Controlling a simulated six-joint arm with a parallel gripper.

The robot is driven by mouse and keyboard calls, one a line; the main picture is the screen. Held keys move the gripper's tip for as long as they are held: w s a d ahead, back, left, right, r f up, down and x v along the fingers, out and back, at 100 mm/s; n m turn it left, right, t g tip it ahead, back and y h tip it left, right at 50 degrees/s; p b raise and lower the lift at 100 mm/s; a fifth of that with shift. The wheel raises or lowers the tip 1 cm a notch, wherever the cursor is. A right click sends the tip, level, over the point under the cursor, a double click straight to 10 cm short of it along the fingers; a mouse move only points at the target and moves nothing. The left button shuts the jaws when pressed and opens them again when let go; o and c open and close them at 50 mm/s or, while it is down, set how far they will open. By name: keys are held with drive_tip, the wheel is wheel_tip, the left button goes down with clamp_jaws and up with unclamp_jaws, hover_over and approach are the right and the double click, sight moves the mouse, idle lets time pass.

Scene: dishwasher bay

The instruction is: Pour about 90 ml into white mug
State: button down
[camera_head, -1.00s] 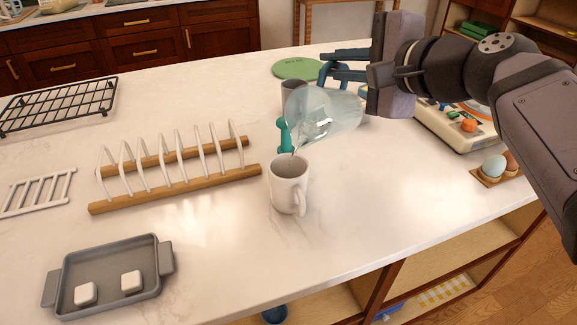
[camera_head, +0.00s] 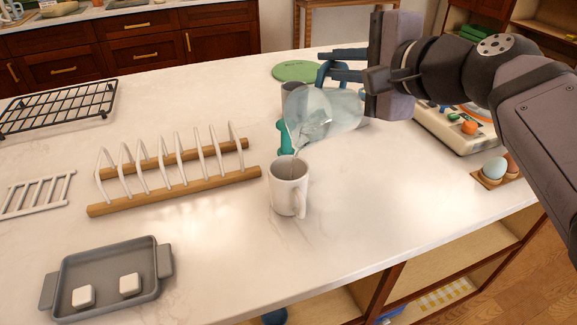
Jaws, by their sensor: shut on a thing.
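The white mug (camera_head: 287,190) stands upright on the pale counter, its handle toward the front right. A clear glass pitcher (camera_head: 322,115) with a blue handle (camera_head: 327,72) is tipped steeply above and slightly right of the mug, its lip to the lower left. Clear liquid shows inside, near the lip, and a thin stream seems to fall toward the mug's mouth. My gripper (camera_head: 350,65) is shut on the pitcher at its handle side. The level inside the mug is hard to tell.
Behind the mug are a teal object (camera_head: 284,138), a grey cup (camera_head: 292,97) and a green disc (camera_head: 297,70). A plate rack (camera_head: 175,172) stands left, a grey tray (camera_head: 110,278) front left.

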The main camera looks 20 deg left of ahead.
sight(342, 88)
drive_tip(key=shift+s+a+r+n+t+b, duration=0.15)
drive_tip(key=shift+s+r+n+b, duration=0.15)
drive_tip(key=shift+s, duration=0.25)
drive_tip(key=shift+s+a+r+n+t+b, duration=0.15)
drive_tip(key=shift+s+r+n+b, duration=0.1)
drive_tip(key=shift+s, duration=0.3)
idle(0.7)
drive_tip(key=shift+w+d+f, duration=0.1)
drive_tip(key=shift+w+d, duration=0.05)
drive_tip(key=shift+w, duration=0.2)
drive_tip(key=w+f+m+p, duration=0.1)
drive_tip(key=w+d+f+m+g+p, duration=0.1)
drive_tip(key=w+p, duration=0.1)
drive_tip(key=w+f+m+g+p, duration=0.1)
drive_tip(key=w+p, duration=0.1)
drive_tip(key=shift+d, duration=0.15)
drive_tip(key=shift+f+m, duration=0.25)
drive_tip(key=shift+f, duration=0.15)
drive_tip(key=shift+s, duration=0.1)
drive_tip(key=shift+w+f+m+g, duration=0.3)
drive_tip(key=shift+f+g, duration=0.1)
drive_tip(key=shift+f, duration=0.1)
drive_tip(key=shift+w+d+f+p, duration=0.1)
drive_tip(key=shift+p, duration=0.25)
idle(0.4)
